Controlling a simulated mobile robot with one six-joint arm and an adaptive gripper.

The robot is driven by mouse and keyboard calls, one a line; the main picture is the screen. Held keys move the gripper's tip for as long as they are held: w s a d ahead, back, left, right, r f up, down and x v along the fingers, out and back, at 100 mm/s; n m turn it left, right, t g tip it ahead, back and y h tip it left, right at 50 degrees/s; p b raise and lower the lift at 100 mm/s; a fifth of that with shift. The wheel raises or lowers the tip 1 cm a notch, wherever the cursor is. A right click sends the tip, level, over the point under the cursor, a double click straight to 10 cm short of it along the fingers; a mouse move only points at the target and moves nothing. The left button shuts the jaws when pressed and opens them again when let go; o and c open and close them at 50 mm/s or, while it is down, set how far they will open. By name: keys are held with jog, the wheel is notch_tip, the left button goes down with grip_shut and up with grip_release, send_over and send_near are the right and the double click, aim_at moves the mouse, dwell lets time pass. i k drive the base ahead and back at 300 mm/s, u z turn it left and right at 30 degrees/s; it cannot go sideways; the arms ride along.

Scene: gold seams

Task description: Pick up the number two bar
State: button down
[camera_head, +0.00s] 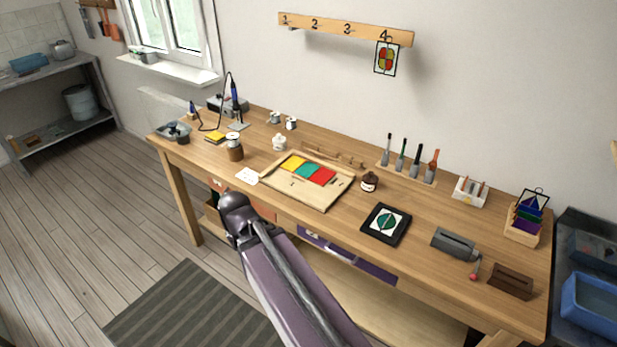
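I cannot make out any bar marked two. A low wooden rack with thin strips (332,155) lies on the wooden workbench (412,205), behind a tray; any marks on the strips are too small to read. A wooden rail (345,30) on the wall carries the numbers 1 to 4, and a small coloured glass panel (386,58) hangs under the 4. The wooden tray (315,197) holds yellow, green and red glass pieces (308,169). My purple arm rises in front of the bench; my gripper does not show.
A brown jar (369,182), a dark square plate with a green disc (386,224) and a grey block (453,242) stand right of the tray. Upright tools (415,160) stand in a holder behind. A soldering iron (235,100) and pots crowd the left. Bare bench lies between them.

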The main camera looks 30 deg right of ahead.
aim_at(352, 161)
jog(key=k, duration=1.35)
jog(key=z, duration=0.5)
jog(key=i, duration=1.75)
jog(key=z, duration=0.25)
